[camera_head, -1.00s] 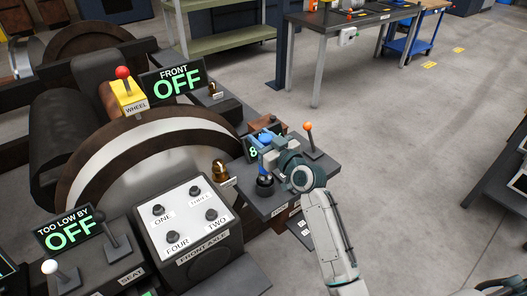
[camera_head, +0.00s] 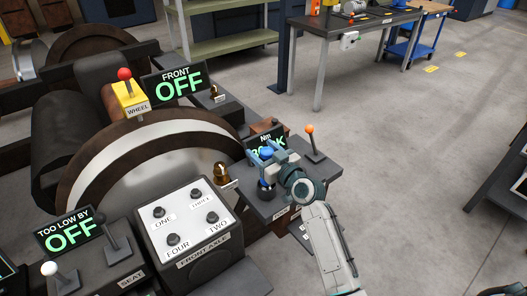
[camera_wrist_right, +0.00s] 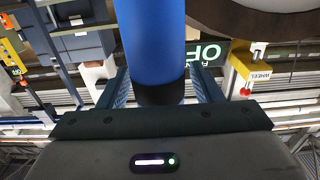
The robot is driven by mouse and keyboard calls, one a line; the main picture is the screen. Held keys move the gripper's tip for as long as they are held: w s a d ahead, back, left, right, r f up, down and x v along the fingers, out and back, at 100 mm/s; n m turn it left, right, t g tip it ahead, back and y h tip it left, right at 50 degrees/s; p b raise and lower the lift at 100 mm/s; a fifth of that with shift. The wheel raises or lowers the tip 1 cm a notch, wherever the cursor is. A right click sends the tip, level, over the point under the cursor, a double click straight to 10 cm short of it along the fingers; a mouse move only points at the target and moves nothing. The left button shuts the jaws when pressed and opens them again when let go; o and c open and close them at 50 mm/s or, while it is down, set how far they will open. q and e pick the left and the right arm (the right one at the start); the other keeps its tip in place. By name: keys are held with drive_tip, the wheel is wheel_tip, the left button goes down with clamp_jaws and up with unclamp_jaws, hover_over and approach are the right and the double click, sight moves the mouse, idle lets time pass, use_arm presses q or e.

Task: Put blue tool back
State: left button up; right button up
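The blue tool (camera_head: 267,153) stands roughly upright at the small grey side stand (camera_head: 327,173), with a dark round part (camera_head: 266,188) below it. I cannot tell whether it is seated there. My right gripper (camera_head: 270,158) is around the tool from the right. In the right wrist view, the blue cylinder (camera_wrist_right: 158,45) with its black end lies between the two fingers (camera_wrist_right: 160,90), which appear closed on it. My left gripper is not in view.
An orange-knobbed lever (camera_head: 312,142) rises on the stand just right of the gripper. A display (camera_head: 266,142) is partly hidden behind it. A brass-coloured dome (camera_head: 221,173) and the front axle button box (camera_head: 190,222) are to the left. Open floor lies right.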

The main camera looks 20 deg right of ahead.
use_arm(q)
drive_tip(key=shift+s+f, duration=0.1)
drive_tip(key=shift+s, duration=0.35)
use_arm(e)
drive_tip(key=shift+r, duration=0.1)
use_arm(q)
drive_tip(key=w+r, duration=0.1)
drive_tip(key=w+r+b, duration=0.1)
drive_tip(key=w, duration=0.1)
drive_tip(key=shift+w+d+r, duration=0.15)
use_arm(e)
drive_tip(key=v, duration=1.2)
idle(1.3)
